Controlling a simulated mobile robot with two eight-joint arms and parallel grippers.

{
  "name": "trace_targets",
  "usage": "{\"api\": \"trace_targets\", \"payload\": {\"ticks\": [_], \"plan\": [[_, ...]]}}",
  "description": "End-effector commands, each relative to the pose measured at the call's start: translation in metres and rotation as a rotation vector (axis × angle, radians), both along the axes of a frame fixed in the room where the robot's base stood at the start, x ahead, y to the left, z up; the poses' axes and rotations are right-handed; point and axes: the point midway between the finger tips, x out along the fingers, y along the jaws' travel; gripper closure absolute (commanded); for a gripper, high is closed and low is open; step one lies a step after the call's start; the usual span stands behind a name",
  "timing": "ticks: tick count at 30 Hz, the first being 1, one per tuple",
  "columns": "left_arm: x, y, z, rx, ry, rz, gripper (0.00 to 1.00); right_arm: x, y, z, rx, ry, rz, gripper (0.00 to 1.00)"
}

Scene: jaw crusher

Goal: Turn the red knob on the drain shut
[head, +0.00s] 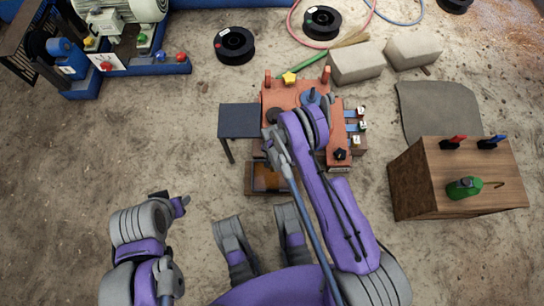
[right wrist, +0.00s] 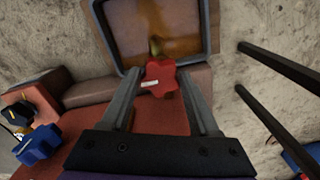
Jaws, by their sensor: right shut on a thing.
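The red knob (right wrist: 162,76) is star-shaped with a small white mark. In the right wrist view it sits between the two grey fingers of my right gripper (right wrist: 160,92), which is shut on it. A brass-coloured drain stem (right wrist: 155,47) shows just behind the knob. Beyond it is a tray (right wrist: 213,30) with brown contents. The tray also shows in the head view (head: 249,180), at the near side of the orange-red crusher (head: 285,92). There the knob and right fingertips are hidden under my right arm. My left gripper (head: 175,203) is away at the lower left, its fingers unclear.
A dark side table (head: 239,120) stands left of the crusher. A wooden box (head: 450,185) with a green item and red and blue handles is at the right. Concrete blocks (head: 355,62) lie behind. A blue-framed motor unit (head: 150,68) is at upper left. Floor at left is clear.

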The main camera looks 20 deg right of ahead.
Motion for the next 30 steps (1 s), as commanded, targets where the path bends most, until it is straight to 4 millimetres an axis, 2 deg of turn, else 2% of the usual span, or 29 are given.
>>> {"api": "trace_targets", "payload": {"ticks": [1, 2, 6, 17, 20, 30], "plan": [[0.0, 0.0, 0.0, 0.0, 0.0, 0.0, 0.5, 0.001, 0.0, 0.0, 0.0, -0.002, -0.001, 0.94], [0.0, 0.0, 0.0, 0.0, 0.0, 0.0, 0.5, 0.001, 0.0, 0.0, 0.0, -0.002, -0.001, 0.35], [0.0, 0.0, 0.0, 0.0, 0.0, 0.0, 0.5, 0.0, 0.0, 0.0, 0.0, -0.001, 0.0, 0.1], [0.0, 0.0, 0.001, 0.0, 0.0, 0.0, 0.5, 0.0, 0.0, 0.004, 0.0, 0.0, 0.001, 0.08], [-0.001, 0.0, 0.004, 0.0, 0.0, 0.0, 0.5, 0.0, 0.0, 0.016, 0.0, 0.0, 0.001, 0.08], [-0.004, 0.0, 0.019, 0.0, -0.001, 0.0, 0.5, 0.0, 0.0, 0.084, -0.001, -0.001, 0.0, 0.08]]}}
